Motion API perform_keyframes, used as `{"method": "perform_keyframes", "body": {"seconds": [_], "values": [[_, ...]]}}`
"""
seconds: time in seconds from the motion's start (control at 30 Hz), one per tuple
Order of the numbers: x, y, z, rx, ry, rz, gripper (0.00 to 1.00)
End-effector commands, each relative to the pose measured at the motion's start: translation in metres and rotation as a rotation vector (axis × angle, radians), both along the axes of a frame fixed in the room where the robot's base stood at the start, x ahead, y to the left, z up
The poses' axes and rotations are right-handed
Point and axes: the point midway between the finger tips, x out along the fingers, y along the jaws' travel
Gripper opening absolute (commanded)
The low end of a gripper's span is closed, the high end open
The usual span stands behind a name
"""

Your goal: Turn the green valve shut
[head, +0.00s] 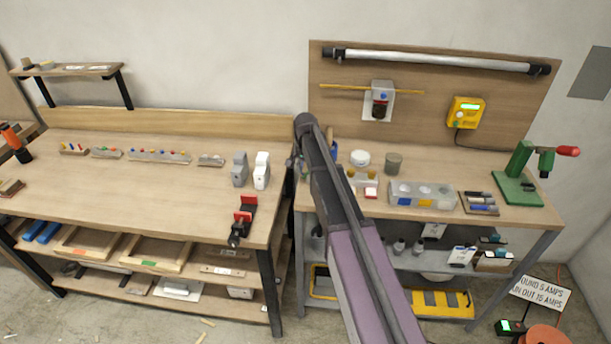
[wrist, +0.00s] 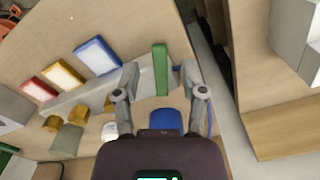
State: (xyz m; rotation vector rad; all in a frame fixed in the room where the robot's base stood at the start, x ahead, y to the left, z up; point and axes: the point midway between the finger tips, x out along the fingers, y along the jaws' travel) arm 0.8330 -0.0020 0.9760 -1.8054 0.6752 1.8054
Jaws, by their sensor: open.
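In the wrist view, a green upright bar (wrist: 160,69), which looks like the green valve's handle, stands between and a little beyond the fingertips of my gripper (wrist: 164,85). The fingers are open, one on each side, with a gap to the bar on both sides. A blue piece (wrist: 167,121) shows between the fingers, closer to the palm. What the bar is mounted on is hard to make out. In the head view my arm covers this spot, and neither the green bar nor the fingers can be seen clearly.
Left of the gripper, a pale grey strip (wrist: 68,104) carries brass-coloured knobs (wrist: 80,113), with red, yellow and blue framed plates (wrist: 97,57) beyond. In the head view, a white round container (head: 360,158) and a grey block (head: 422,195) stand on the right bench.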

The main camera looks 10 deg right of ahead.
Motion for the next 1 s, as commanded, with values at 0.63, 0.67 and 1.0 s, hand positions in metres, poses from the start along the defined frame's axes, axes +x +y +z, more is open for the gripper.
{"method": "perform_keyframes", "body": {"seconds": [0.63,0.67,1.0], "values": [[0.0000,0.0001,-0.0042,0.000,0.000,0.000,0.07],[0.0000,0.0001,-0.0042,0.000,0.000,0.000,0.00],[-0.0009,-0.0007,-0.0043,0.000,0.000,0.018,0.00]]}}
